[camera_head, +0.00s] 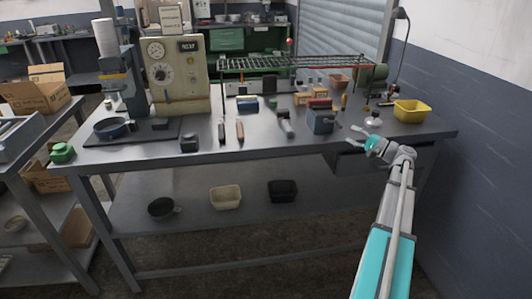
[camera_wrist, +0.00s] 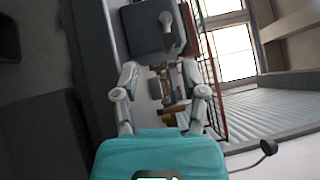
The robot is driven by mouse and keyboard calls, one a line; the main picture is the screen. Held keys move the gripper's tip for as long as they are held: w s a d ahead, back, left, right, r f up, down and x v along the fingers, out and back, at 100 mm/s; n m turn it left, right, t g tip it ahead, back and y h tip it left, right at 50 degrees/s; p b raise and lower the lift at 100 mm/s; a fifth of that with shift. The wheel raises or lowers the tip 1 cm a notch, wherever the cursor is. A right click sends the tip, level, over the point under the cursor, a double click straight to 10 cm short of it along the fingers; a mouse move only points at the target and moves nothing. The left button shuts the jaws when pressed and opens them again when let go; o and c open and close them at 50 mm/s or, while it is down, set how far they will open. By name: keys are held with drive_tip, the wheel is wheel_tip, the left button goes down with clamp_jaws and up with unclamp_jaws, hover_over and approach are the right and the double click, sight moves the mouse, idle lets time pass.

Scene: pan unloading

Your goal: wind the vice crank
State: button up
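The vice (camera_head: 320,121) is a small blue-grey block with a red top, standing near the front edge of the workbench, right of its middle. My gripper (camera_head: 358,135) is just right of the vice, near the bench edge, with a gap between them. In the wrist view the two fingers (camera_wrist: 160,82) are spread wide with nothing between them. A dark grey block (camera_wrist: 145,33), apparently the vice, is beyond the fingertips at the top of that view. A rounded grey bar end (camera_wrist: 167,22) in front of it may be the crank; I cannot tell for sure.
The grey workbench (camera_head: 185,152) carries a yellow bin (camera_head: 409,111) behind my gripper to the right. A wire rack (camera_head: 290,62) spans its back. A dark grey tool (camera_head: 285,126) lies left of the vice. A blue wall stands at right.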

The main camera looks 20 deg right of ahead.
drive_tip(key=v, duration=0.7)
drive_tip(key=w+a+r+n+g+p, duration=0.1)
drive_tip(key=w+a+n+g+p, duration=0.25)
drive_tip(key=a, duration=0.65)
drive_tip(key=w+a+r+g+p, duration=0.15)
drive_tip(key=a+g+p, duration=0.35)
drive_tip(key=a, duration=0.5)
drive_tip(key=s+a+r+n+g+h+p, duration=0.1)
drive_tip(key=a+n+g+p, duration=0.1)
drive_tip(key=a+p, duration=0.4)
drive_tip(key=a+r+n+g+h+p, duration=0.1)
drive_tip(key=a+n+g+h+p, duration=0.1)
drive_tip(key=a+p, duration=0.5)
drive_tip(key=shift+s+a+r+n+g, duration=0.4)
drive_tip(key=shift+a+g, duration=0.25)
drive_tip(key=shift+a, duration=2.25)
drive_tip(key=shift+f, duration=0.1)
